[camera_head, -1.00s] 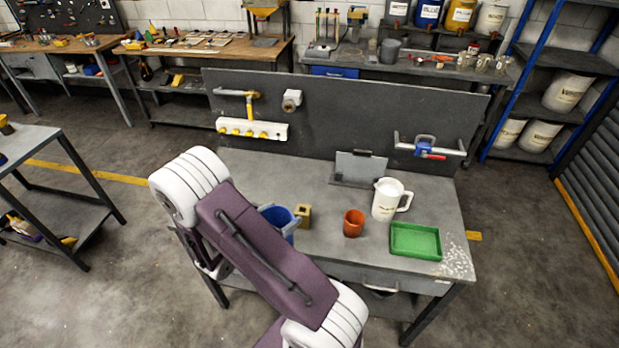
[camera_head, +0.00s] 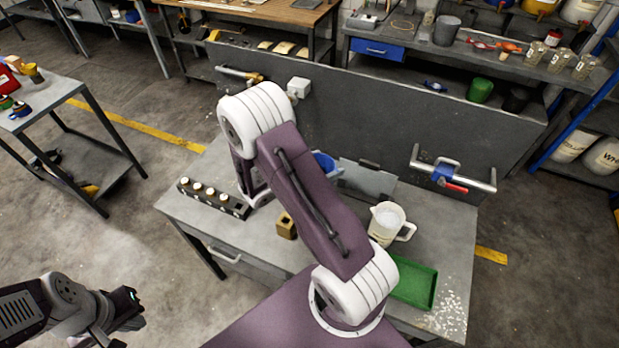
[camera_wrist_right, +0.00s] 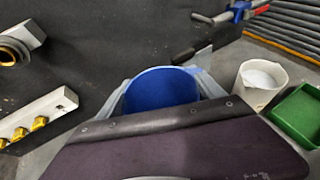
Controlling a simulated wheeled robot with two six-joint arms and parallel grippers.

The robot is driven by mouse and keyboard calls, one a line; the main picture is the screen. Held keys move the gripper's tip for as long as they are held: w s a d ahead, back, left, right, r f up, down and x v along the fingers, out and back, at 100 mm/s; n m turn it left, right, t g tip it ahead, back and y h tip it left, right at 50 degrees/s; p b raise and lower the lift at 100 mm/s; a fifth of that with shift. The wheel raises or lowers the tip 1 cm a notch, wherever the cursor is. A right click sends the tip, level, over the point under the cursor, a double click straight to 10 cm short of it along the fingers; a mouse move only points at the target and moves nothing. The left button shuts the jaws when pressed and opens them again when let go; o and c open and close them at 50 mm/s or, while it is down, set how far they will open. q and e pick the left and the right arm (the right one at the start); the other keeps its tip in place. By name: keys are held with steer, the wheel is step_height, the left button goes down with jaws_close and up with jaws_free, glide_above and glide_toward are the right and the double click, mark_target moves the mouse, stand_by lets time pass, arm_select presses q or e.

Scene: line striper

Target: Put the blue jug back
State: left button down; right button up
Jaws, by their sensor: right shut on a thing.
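The blue jug (camera_head: 326,166) shows in the head view as a small blue part behind my right arm, near the back panel. In the right wrist view the blue jug (camera_wrist_right: 162,88) sits between the two grey fingers of my right gripper (camera_wrist_right: 162,104), which is shut on it. The arm hides the right gripper in the head view and hides the jug's lower part, so I cannot tell how high it is. My left gripper (camera_head: 124,306) is at the lower left of the head view, away from the bench; its jaws are unclear.
A white jug (camera_head: 386,224) and a green tray (camera_head: 414,286) stand on the bench's right side. A brass block (camera_head: 286,226) and a dark strip with pale knobs (camera_head: 213,198) are at the left. A grey stand (camera_head: 368,183) and a panel with a clamp bar (camera_head: 452,172) are behind.

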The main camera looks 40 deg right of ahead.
steer(key=w+d+f+p, duration=0.1)
steer(key=w+f+p, duration=0.1)
steer(key=w+f, duration=0.8)
steer(key=shift+d+f+p, duration=0.3)
steer(key=shift+d+f, duration=0.05)
steer(key=shift+d, duration=0.05)
steer(key=o, duration=2)
steer(key=shift+o, duration=0.5)
steer(key=shift+w, duration=0.1)
